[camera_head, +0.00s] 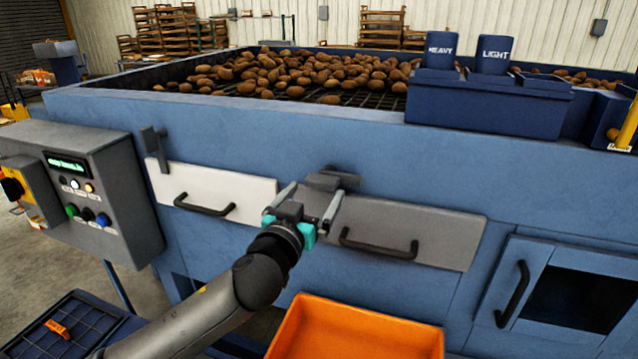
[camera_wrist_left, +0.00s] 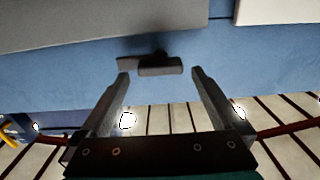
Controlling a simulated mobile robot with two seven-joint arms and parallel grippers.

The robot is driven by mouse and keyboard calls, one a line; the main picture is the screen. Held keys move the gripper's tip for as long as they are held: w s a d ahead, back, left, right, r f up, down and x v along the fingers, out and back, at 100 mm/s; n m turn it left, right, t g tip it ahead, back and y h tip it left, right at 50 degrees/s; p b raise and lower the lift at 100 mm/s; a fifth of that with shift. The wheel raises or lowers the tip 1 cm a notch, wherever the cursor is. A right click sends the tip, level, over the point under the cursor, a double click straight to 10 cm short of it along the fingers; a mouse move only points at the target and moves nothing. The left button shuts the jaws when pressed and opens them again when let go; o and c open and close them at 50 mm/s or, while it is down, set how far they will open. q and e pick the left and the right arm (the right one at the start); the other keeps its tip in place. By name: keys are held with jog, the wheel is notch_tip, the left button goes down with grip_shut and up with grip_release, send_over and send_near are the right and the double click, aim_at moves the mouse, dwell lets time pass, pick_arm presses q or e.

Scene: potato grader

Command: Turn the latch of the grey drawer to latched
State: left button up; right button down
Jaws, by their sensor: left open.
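The grey drawer (camera_head: 445,238) is closed flush in the blue machine front, with a dark bar handle (camera_head: 378,245). Its dark grey latch (camera_head: 334,179) sits at the drawer's upper left corner, and its bar appears to lie roughly level. My left gripper (camera_head: 316,190) is open in front of the latch, pointing at it. In the left wrist view the latch (camera_wrist_left: 160,66) shows just beyond and between the open fingertips (camera_wrist_left: 159,73), with no clear contact. The gripper partly hides the latch and the drawer's left end in the head view. My right gripper is not in view.
A white drawer (camera_head: 235,190) with an upright latch (camera_head: 155,148) is to the left. An orange crate (camera_head: 360,330) stands below the grey drawer. A control box (camera_head: 115,185) is at left, and a cabinet door (camera_head: 515,275) at right. Potatoes lie on top of the machine.

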aim_at(319, 186)
pick_arm(q)
jog(key=shift+x, duration=1.8)
jog(key=shift+c, duration=0.2)
grip_shut()
